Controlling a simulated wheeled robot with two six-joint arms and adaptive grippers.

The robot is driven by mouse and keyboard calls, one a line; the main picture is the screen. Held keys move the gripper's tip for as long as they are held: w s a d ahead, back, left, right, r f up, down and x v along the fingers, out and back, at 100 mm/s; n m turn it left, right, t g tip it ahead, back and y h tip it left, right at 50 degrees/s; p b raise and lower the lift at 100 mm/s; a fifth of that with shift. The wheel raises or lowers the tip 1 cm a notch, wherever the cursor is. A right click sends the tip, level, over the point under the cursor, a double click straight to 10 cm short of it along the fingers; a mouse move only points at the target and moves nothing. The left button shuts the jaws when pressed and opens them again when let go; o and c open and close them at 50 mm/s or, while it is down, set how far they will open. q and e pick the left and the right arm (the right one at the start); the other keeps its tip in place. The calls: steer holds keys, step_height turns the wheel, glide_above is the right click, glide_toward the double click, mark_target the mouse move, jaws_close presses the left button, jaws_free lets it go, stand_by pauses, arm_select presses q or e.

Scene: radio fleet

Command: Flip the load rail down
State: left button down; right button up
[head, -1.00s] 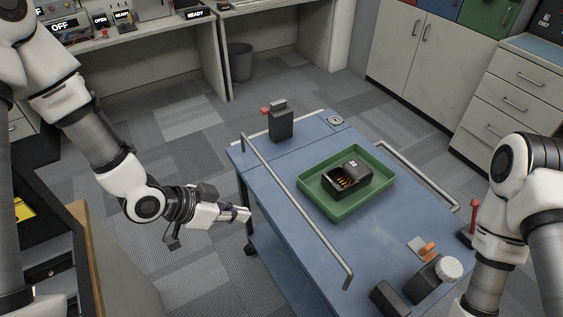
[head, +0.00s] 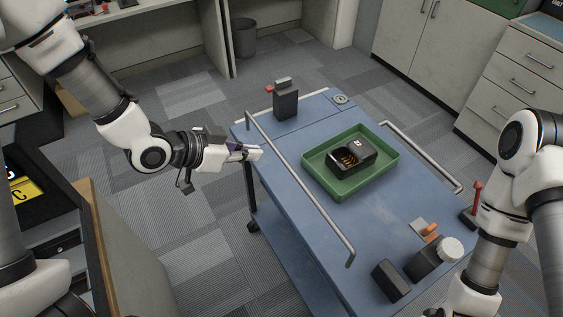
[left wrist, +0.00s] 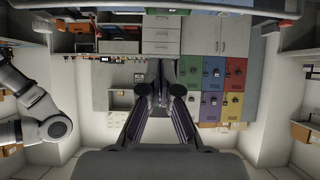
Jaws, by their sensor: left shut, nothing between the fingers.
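The load rail appears to be the grey bar (head: 302,191) along the left edge of the blue cart (head: 292,160). It stands up above the cart top, with bent ends at the far and near corners. My left gripper (head: 259,152) is shut and empty. Its tips are just left of the rail's far part in the picture; I cannot tell whether they touch. The left wrist view shows the same shut fingers (left wrist: 160,75) pointing ahead, with no rail clearly recognisable. My right arm enters at the right, its gripper out of view.
A green tray (head: 318,180) holding a black charger-like box (head: 364,151) stands mid-cart. A dark block (head: 286,103) stands at the far corner, other dark blocks (head: 391,281) at the near end. A second grey rail (head: 425,157) lines the right side. Floor left of the cart is clear.

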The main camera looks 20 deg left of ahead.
arm_select(q)
steer(key=s+a+f+p+x, duration=0.1)
steer(key=f+p+x, duration=0.1)
steer(key=x, duration=0.9)
steer(key=shift+f+p, duration=0.25)
steer(key=shift+p, duration=0.15)
step_height(320, 180, down, 8)
steer(key=b, duration=0.6)
steer(key=shift+f, duration=0.2)
steer(key=shift+w, duration=0.1)
